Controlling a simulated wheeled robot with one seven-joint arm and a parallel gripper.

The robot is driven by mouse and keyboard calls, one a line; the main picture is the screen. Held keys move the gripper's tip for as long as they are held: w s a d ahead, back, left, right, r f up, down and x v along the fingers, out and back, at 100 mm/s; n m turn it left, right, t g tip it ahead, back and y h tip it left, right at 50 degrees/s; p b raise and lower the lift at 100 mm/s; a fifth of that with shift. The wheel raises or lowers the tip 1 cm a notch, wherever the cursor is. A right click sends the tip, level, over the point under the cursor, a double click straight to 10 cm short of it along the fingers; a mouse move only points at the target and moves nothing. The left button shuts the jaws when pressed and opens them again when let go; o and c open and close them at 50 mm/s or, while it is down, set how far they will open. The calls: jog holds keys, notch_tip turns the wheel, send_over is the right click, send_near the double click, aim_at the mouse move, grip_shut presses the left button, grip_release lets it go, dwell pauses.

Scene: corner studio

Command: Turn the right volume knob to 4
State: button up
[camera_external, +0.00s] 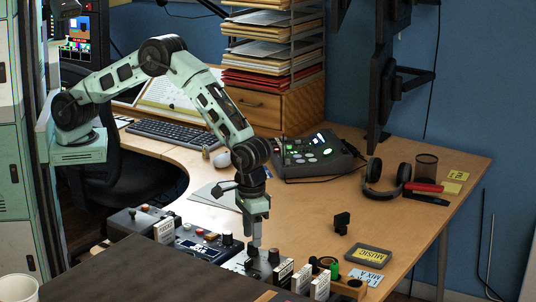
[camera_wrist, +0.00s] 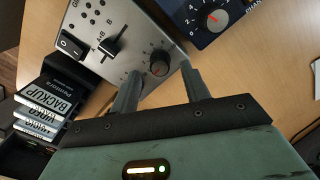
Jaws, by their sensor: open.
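My gripper (camera_wrist: 161,72) is open, its two fingers apart and pointing down at a light grey panel (camera_wrist: 140,25). A dark round knob (camera_wrist: 159,60) on that panel shows between and just beyond the fingertips; I cannot tell whether they touch it. Its scale is too small to read. In the external view, my gripper (camera_external: 256,238) is low over the desk equipment, near a black knob (camera_external: 273,257). Which knob is the right volume knob is unclear.
A lever (camera_wrist: 112,46) and rocker switch (camera_wrist: 71,44) stand on the grey panel. Labelled cassettes (camera_wrist: 48,98) sit beside it. A dark console (camera_external: 195,240), headphones (camera_external: 385,180) and a mixer (camera_external: 310,155) are on the desk. Bare desktop lies behind my gripper.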

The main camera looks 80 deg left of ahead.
jog(key=shift+f, duration=1.2)
jog(key=c, duration=1)
jog(key=m, duration=0.6)
jog(key=shift+m, duration=0.3)
jog(key=m, duration=0.7)
jog(key=shift+d+r+b, duration=0.1)
jog(key=shift+b, duration=0.2)
